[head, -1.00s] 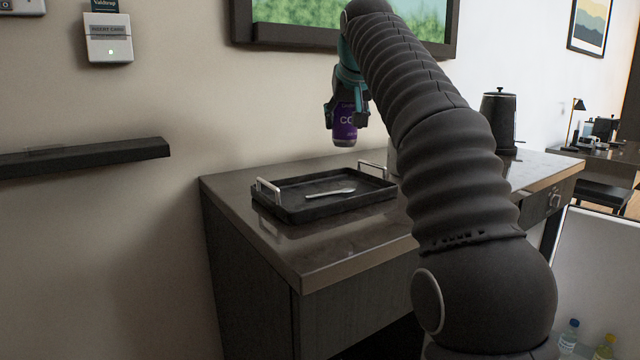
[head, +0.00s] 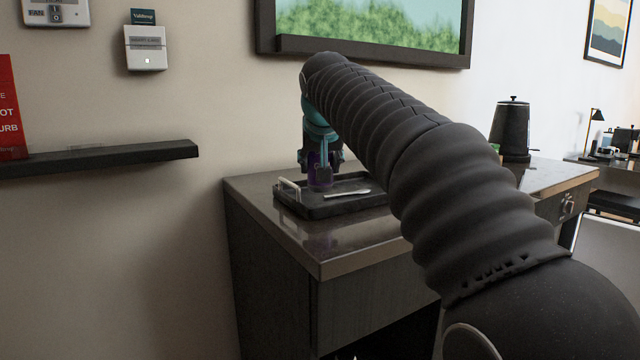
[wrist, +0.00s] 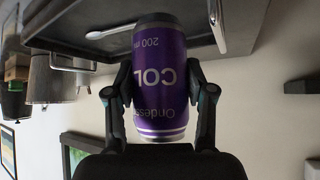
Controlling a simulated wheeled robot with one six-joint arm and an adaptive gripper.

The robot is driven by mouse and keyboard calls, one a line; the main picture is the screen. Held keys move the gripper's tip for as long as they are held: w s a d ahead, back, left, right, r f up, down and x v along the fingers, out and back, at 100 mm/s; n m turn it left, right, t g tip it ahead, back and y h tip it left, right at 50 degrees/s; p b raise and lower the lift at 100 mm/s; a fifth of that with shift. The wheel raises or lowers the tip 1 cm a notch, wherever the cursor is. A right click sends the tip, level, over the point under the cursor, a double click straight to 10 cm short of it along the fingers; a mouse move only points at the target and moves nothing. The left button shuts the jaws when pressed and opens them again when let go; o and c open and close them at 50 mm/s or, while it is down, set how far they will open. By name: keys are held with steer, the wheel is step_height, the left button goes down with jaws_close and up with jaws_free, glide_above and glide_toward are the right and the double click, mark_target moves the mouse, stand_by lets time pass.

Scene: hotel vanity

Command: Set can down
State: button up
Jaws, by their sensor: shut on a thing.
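My gripper (head: 321,166) is shut on a purple can (head: 318,181), which is upright over the left part of a black tray (head: 352,207) on the vanity. The wrist view shows the can (wrist: 160,75) between my two fingers (wrist: 159,100), with the lettering "COL" upside down there. The can's lower end looks at or very near the tray floor; I cannot tell if it touches. A light-coloured utensil (head: 347,193) lies in the tray to the right of the can.
The dark vanity top (head: 330,242) is clear in front of the tray. A black kettle (head: 512,130) stands farther right. A wall shelf (head: 100,157) is at left, and a framed screen (head: 365,28) hangs above the vanity.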

steer(key=shift+f+b, duration=1.35)
steer(key=shift+f, duration=0.25)
steer(key=shift+f, duration=0.15)
steer(key=o, duration=1.2)
steer(key=shift+c, duration=0.2)
steer(key=shift+r, duration=0.2)
steer(key=p+v, duration=0.1)
steer(key=v, duration=1.1)
